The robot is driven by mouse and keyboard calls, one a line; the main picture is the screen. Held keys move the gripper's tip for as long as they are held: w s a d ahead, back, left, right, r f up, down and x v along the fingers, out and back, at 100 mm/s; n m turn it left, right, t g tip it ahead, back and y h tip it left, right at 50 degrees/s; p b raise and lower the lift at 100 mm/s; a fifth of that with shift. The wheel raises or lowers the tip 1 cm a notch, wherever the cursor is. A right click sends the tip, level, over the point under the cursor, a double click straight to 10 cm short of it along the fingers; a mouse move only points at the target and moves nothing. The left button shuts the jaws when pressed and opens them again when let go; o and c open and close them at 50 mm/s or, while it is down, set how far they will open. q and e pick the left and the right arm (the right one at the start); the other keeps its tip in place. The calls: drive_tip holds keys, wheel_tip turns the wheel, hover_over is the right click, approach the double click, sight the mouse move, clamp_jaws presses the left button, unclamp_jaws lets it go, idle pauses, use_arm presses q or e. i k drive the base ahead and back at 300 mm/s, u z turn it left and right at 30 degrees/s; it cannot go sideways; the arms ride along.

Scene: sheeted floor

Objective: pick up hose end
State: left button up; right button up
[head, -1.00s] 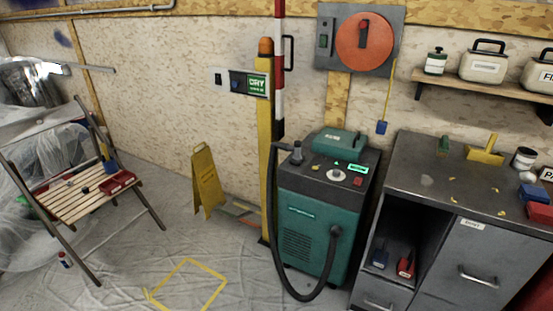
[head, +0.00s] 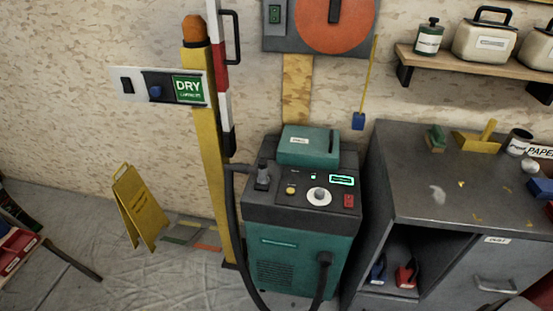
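A black hose (head: 233,235) runs from the left side of a teal and dark grey machine (head: 300,225), loops down in front and drops below the picture's lower edge. One hose end with a thick black fitting (head: 324,262) sits against the machine's front right. The other end meets the machine near a dark upright fitting (head: 263,176) at its top left. I cannot tell which end is loose. Neither of my grippers shows in the head view.
A yellow post (head: 209,150) with a red-white bar stands left of the machine. A grey cabinet (head: 440,190) stands close on its right. A yellow floor sign (head: 140,207) stands at left. Sheeted floor (head: 170,280) is open in front of the sign.

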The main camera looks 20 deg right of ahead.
sight(262, 183)
drive_tip(key=z, duration=0.85)
drive_tip(key=i, duration=0.8)
drive_tip(key=z, duration=0.95)
